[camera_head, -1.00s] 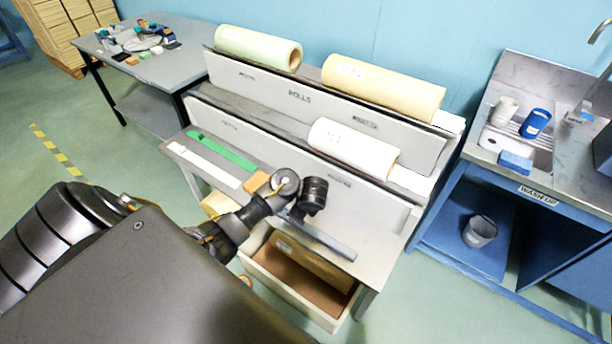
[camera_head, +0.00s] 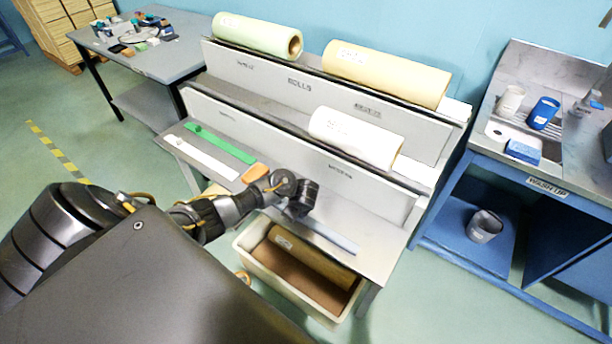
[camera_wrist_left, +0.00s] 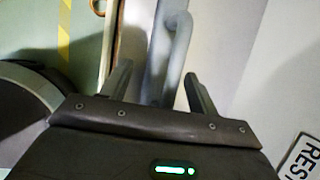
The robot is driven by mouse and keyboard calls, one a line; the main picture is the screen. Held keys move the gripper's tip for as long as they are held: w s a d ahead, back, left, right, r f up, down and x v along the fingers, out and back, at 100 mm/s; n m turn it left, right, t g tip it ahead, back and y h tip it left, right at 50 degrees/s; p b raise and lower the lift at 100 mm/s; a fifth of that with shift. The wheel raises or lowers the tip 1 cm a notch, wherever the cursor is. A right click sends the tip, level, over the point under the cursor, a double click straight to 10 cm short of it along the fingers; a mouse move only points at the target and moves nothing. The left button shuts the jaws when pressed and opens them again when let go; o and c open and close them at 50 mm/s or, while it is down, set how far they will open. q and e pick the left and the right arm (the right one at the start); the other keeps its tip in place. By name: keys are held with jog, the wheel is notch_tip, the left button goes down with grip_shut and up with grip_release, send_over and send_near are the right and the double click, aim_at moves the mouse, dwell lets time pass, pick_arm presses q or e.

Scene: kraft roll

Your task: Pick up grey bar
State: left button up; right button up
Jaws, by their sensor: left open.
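The grey bar (camera_head: 333,238) lies on the lower front ledge of the roll rack, its left part hidden behind my left gripper. In the left wrist view the grey bar (camera_wrist_left: 159,75) runs up between the fingers, with a raised loop-shaped handle (camera_wrist_left: 181,45) on it. My left gripper (camera_wrist_left: 158,80) is open, with one finger on each side of the bar. In the head view my left gripper (camera_head: 301,203) points down at the bar, and its fingertips are hidden. I cannot tell whether the fingers touch the bar. My right gripper is not in view.
A green strip (camera_head: 227,147), a white strip (camera_head: 205,158) and an orange block (camera_head: 254,173) lie on the same ledge. A white roll (camera_head: 355,138) rests on the step behind. Below is an open bin (camera_head: 262,272) with a brown roll (camera_head: 310,262).

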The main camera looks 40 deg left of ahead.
pick_arm(q)
jog(key=shift+a+f, duration=0.1)
jog(key=shift+f, duration=0.05)
grip_shut()
dwell(0.4)
jog(key=shift+w+r+p, duration=0.1)
jog(key=shift+r+p, duration=0.25)
jog(key=shift+r, duration=0.2)
notch_tip(320, 180, up, 3)
jog(key=shift+f+p, duration=0.1)
jog(key=shift+p, duration=0.7)
jog(key=s+r+p, duration=0.7)
jog(key=s+r, duration=0.2)
jog(key=s, duration=0.5)
jog(key=shift+a, duration=0.45)
